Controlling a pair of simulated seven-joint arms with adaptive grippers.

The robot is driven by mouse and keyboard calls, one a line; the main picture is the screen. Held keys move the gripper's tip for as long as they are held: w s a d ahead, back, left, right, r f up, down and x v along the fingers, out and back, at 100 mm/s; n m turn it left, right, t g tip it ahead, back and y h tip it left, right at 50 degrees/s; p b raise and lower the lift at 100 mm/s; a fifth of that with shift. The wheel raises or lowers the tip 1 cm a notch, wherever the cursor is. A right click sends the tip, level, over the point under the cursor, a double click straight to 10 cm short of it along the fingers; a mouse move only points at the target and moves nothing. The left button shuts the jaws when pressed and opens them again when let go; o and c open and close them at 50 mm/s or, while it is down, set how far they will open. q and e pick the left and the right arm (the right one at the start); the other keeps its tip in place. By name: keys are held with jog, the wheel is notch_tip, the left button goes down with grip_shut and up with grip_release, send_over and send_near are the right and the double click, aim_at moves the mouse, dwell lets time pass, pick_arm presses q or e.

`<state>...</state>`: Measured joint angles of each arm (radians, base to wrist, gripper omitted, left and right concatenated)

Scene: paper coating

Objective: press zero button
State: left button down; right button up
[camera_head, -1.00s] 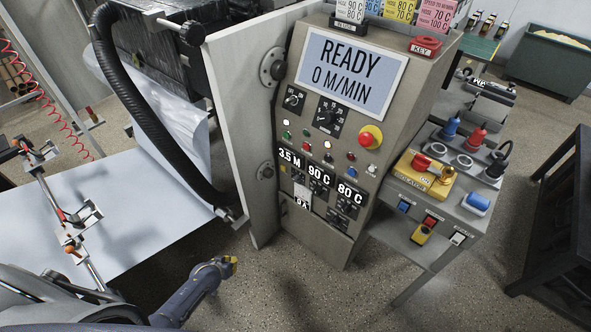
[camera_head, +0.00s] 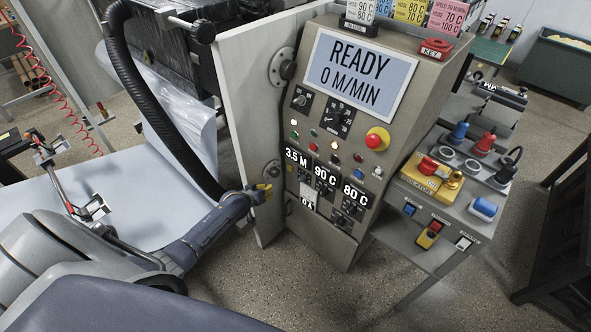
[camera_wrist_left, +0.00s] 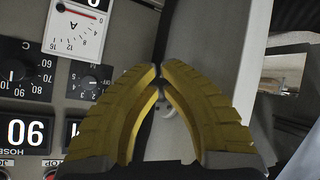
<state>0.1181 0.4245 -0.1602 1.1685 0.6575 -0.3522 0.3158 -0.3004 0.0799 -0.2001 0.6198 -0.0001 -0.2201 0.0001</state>
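The control panel (camera_head: 340,135) of the grey cabinet carries a screen reading "READY 0 M/MIN" (camera_head: 360,75), a "3.5 M" readout (camera_head: 297,156), and several small coloured buttons. I cannot make out which one is the zero button. My left gripper (camera_head: 265,191) is just left of the panel's lower left edge, below the 3.5 M readout. In the left wrist view its yellow fingers (camera_wrist_left: 157,75) meet at the tips with nothing between them. A meter (camera_wrist_left: 78,20), a dial (camera_wrist_left: 90,82) and a "90" readout (camera_wrist_left: 25,130) lie left of the fingers. My right gripper is not in view.
A red emergency knob (camera_head: 377,139) sticks out at the panel's right. An open cabinet door (camera_head: 245,110) and a black hose (camera_head: 150,120) stand left of the panel, close to my left arm. A side table (camera_head: 440,225) with sockets and switches is at right.

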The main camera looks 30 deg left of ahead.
aim_at(290, 168)
pick_arm(q)
jog(key=shift+w+d+r, duration=0.1)
jog(key=shift+w+r, duration=0.25)
jog(key=shift+w, duration=0.1)
jog(key=w+d, duration=0.2)
jog(key=w, duration=0.6)
jog(key=shift+w+d, duration=0.15)
dwell(0.4)
jog(key=shift+w+d, duration=0.1)
jog(key=shift+w, duration=0.05)
dwell(1.4)
jog(key=shift+w, duration=0.25)
